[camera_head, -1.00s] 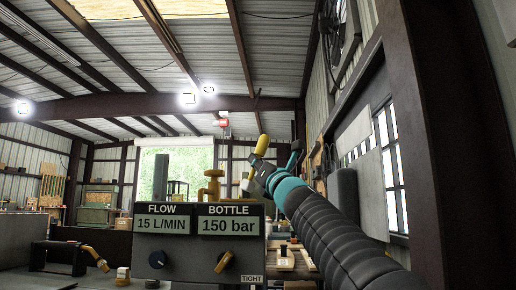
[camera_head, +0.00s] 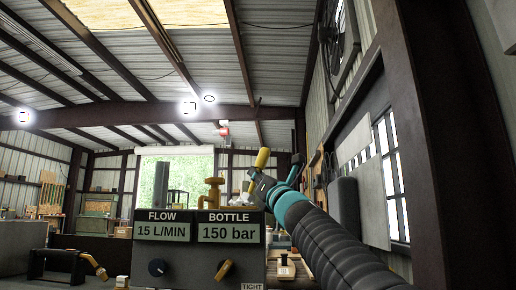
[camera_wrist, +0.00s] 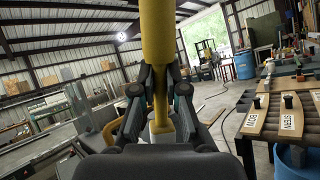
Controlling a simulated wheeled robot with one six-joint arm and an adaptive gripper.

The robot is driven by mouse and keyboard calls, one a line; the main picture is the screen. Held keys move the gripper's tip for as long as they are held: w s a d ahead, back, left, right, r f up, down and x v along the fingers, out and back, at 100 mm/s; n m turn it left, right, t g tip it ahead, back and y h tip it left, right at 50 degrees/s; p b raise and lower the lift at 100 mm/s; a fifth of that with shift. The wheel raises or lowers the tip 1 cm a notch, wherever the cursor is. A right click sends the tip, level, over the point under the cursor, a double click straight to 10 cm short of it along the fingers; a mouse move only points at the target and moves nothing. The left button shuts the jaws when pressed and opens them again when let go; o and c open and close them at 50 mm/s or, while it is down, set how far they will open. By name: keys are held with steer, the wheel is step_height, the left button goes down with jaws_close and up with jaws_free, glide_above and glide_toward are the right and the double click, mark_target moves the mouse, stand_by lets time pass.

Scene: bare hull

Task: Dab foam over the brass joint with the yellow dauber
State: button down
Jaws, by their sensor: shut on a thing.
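The yellow dauber (camera_head: 263,157) is in my gripper (camera_head: 264,184), its yellow end pointing up. In the wrist view the yellow handle (camera_wrist: 157,35) stands upright between the closed fingers of my gripper (camera_wrist: 158,85). A pale part of the dauber (camera_wrist: 160,130) shows below them. The brass joint (camera_head: 214,191) rises behind the panel box (camera_head: 180,260), just left of my gripper. White stuff (camera_head: 241,187) shows between the joint and my gripper; I cannot tell whether it touches the brass. The panel reads FLOW 15 L/MIN and BOTTLE 150 bar.
A torch with a brass neck (camera_head: 95,264) lies left of the panel on a dark stand (camera_head: 55,265). In the wrist view, a bench with labelled wooden boards (camera_wrist: 262,118) and a blue drum (camera_wrist: 293,165) stand at the right.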

step_height(320, 180, up, 3)
steer(key=shift+f+p, duration=0.15)
steer(key=shift+p, duration=0.8)
step_height(320, 180, up, 5)
steer(key=p, duration=0.5)
steer(key=shift+r, duration=0.2)
stand_by(0.8)
